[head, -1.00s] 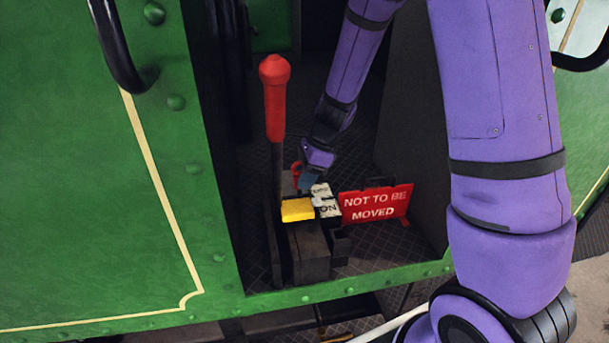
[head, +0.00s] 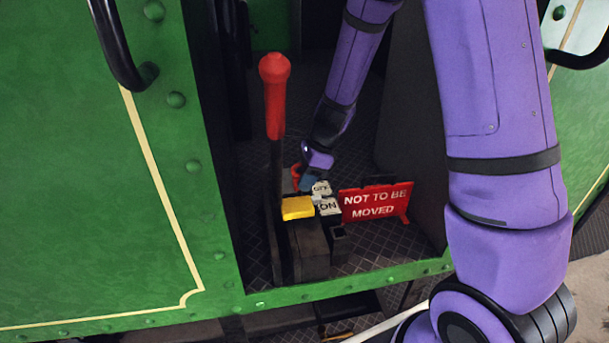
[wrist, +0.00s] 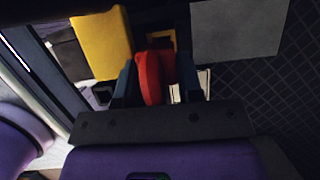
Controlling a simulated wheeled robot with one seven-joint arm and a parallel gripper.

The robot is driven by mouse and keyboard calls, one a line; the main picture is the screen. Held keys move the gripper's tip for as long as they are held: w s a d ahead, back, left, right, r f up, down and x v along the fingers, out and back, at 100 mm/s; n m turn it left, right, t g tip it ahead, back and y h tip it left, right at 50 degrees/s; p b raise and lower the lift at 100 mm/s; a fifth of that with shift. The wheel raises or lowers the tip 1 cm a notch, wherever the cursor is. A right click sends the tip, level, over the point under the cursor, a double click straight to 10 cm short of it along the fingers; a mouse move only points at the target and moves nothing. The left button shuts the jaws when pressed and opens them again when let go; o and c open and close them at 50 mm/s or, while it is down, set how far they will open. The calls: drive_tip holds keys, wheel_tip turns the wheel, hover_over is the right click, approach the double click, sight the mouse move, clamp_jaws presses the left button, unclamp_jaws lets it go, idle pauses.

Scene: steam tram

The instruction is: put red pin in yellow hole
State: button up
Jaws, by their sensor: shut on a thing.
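My gripper (wrist: 156,72) is shut on the red pin (wrist: 150,76), which shows between its two dark blue fingers in the wrist view. In the head view my gripper (head: 306,184) reaches down behind the lever block, and only a bit of the red pin (head: 296,171) shows beside it. A small yellow-edged patch (wrist: 166,37), perhaps the yellow hole, lies just beyond the pin in the wrist view. The pin partly hides it, and I cannot tell whether the pin's tip is in it.
A tall lever with a red handle (head: 275,95) stands at the left of the dark block. A yellow piece (head: 298,208) tops the block, beside white OFF and ON plates (head: 328,206). A red NOT TO BE MOVED sign (head: 376,204) stands to the right.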

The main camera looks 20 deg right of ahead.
drive_tip(key=shift+f, duration=1.45)
drive_tip(key=o, duration=1.1)
drive_tip(key=shift+s, duration=0.1)
drive_tip(key=w+v, duration=0.1)
drive_tip(key=v, duration=1)
drive_tip(key=shift+s, duration=0.25)
drive_tip(key=shift+f, duration=0.1)
